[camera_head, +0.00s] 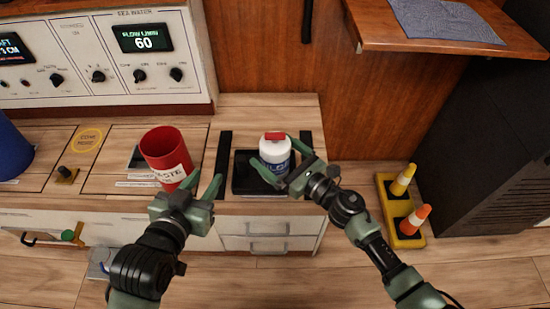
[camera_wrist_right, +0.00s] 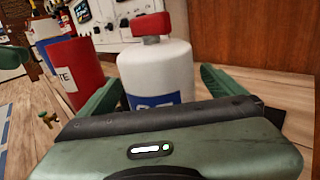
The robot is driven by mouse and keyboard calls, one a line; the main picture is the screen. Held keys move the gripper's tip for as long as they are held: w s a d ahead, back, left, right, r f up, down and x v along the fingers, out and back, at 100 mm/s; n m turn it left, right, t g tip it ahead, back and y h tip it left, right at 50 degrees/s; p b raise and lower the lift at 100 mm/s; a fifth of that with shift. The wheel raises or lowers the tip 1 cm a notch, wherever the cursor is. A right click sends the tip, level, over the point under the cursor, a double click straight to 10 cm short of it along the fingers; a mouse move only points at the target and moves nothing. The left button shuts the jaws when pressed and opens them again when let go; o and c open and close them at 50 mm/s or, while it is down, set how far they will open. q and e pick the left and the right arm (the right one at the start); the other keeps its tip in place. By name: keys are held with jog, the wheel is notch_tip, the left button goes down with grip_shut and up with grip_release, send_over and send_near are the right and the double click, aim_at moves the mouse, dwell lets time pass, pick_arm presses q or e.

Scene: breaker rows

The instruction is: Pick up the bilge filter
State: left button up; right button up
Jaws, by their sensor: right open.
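The bilge filter is a white canister (camera_head: 274,153) with a red cap and a blue label, upright on a black tray (camera_head: 243,184). In the right wrist view the white canister (camera_wrist_right: 155,70) stands between my two green fingers. My right gripper (camera_head: 279,154) is open, one finger on each side of the canister, with a gap visible at the right finger in the wrist view. The canister's lower part is hidden behind the gripper body there. My left gripper (camera_head: 205,182) is open and empty, in front of the counter near the red bin.
A red waste bin (camera_head: 167,152) stands left of the tray; it also shows in the wrist view (camera_wrist_right: 75,72). A control panel (camera_head: 120,60) is behind it. A wooden shelf (camera_head: 400,38) juts out at upper right. A yellow base with cones (camera_head: 408,237) is on the floor at right.

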jog(key=shift+a, duration=0.1)
grip_shut()
jog(key=shift+r, duration=0.1)
dwell(0.3)
